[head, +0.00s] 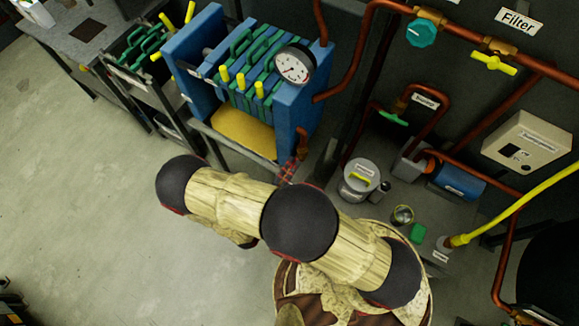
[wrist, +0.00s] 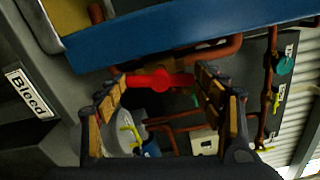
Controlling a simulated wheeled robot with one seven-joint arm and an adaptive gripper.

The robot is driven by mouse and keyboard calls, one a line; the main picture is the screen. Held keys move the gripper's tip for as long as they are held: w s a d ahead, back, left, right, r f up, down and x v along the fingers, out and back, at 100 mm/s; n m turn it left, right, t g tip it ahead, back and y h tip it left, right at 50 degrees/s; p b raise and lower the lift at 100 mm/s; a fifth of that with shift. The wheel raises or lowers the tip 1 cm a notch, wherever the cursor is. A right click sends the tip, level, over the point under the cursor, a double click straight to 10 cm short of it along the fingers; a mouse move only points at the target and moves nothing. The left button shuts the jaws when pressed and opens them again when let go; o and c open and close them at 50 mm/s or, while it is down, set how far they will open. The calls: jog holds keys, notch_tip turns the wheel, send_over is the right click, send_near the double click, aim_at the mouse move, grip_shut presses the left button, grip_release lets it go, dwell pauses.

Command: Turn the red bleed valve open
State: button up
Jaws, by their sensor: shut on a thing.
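The red bleed valve handle (wrist: 158,80) lies crosswise between the fingers of my gripper (wrist: 158,78) in the wrist view. The gripper is shut on it, one finger at each end of the handle. A "Bleed" label (wrist: 30,94) is on the grey post at the left of that view. A copper pipe (wrist: 205,52) runs just behind the handle under a blue beam. In the head view my arm reaches toward the foot of the blue filter press (head: 293,125), and I cannot make out the red handle there.
A gauge (head: 294,64) sits on the press. A teal knob (head: 421,32), a yellow valve (head: 494,63) and a green valve (head: 393,118) are on copper pipes at right. A grey pot (head: 358,180) and a blue pump (head: 456,184) stand close by. The floor at left is clear.

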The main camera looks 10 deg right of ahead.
jog(key=shift+n+p, duration=0.3)
jog(key=shift+n, duration=0.8)
jog(key=shift+f, duration=0.1)
jog(key=o, duration=1.1)
jog(key=shift+o, duration=0.2)
jog(key=v, duration=1.2)
jog(key=shift+a, duration=0.1)
